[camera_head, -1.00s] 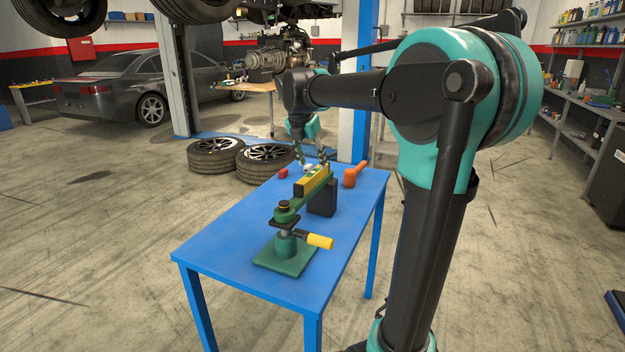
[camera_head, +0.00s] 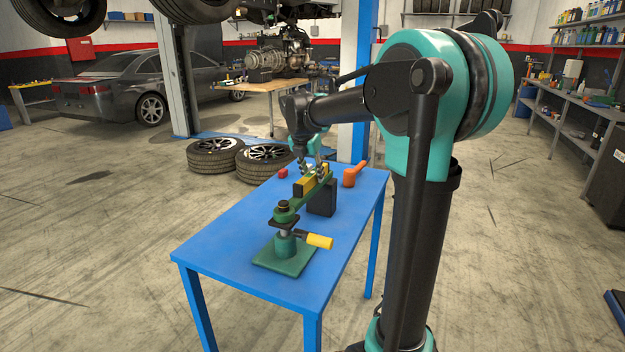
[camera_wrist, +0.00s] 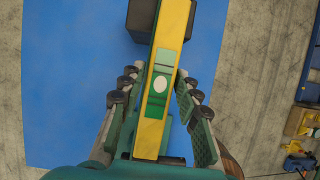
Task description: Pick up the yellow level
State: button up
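The yellow level (camera_head: 303,188) is a long bar with a green-edged vial window. It lies on top of the green beam of a green stand (camera_head: 286,258) on the blue table. In the wrist view the level (camera_wrist: 174,35) runs lengthwise up the middle, with its pale round vial window showing. My gripper (camera_wrist: 158,88) is open, one finger on each side of the level. A gap shows between each finger and the level. In the head view my gripper (camera_head: 311,170) is at the level's far part, and the fingers partly hide it.
The blue table (camera_head: 225,258) has bare room at its left front. A black block (camera_head: 322,201) stands under the beam. A yellow handle (camera_head: 320,241) sticks out from the stand. An orange mallet (camera_head: 349,178) and a small red block (camera_head: 283,174) lie near the far end.

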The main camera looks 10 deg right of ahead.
grip_shut()
jog(key=shift+r, duration=0.1)
